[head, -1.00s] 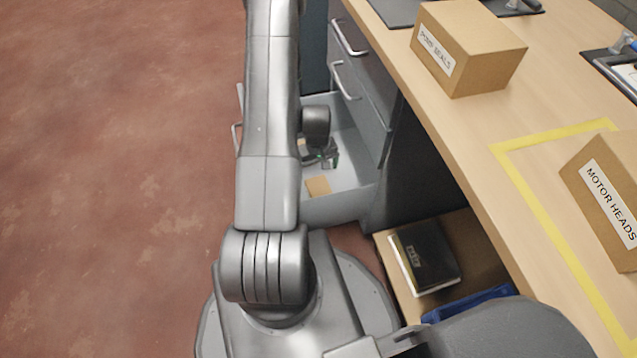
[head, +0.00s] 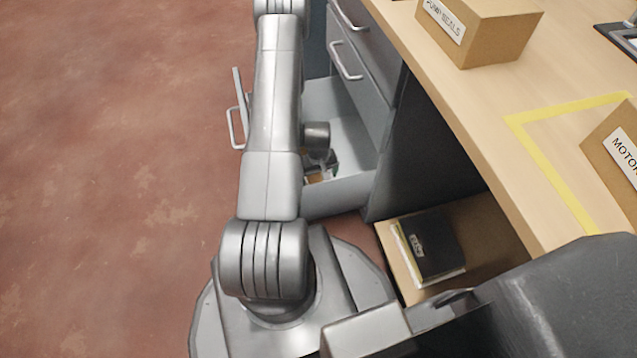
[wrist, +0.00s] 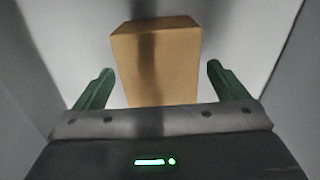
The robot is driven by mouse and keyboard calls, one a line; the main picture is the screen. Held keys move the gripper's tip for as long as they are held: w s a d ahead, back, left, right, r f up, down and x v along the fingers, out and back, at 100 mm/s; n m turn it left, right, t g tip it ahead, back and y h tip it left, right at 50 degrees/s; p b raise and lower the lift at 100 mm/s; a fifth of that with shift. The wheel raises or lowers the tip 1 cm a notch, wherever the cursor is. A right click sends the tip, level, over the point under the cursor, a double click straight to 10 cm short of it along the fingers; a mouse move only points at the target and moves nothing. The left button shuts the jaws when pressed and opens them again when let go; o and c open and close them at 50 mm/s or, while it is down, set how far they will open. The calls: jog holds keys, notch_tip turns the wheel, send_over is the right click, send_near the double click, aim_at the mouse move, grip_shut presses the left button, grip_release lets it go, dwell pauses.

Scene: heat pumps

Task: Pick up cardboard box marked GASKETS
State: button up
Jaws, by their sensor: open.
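In the wrist view a plain brown cardboard box (wrist: 158,62) stands on the pale floor of a drawer; no marking shows on its visible faces. My gripper (wrist: 160,88) is open, with one green finger on each side of the box's near part and gaps between fingers and box. In the head view my gripper (head: 322,165) is inside the open drawer (head: 340,192), mostly hidden by my arm. A small brown part of the box (head: 314,178) shows beside it. Whether the fingers touch the box's sides cannot be seen there.
Drawer walls rise close on both sides of my gripper. Closed drawers (head: 352,62) are above at the right. The desk top (head: 480,120) holds a PUMP SEALS box (head: 480,30) and a MOTOR box (head: 618,150). A dark book (head: 428,250) lies on a low shelf.

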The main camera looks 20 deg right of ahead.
jog(key=shift+f, duration=0.5)
jog(key=shift+r, duration=0.1)
jog(key=c, duration=1.2)
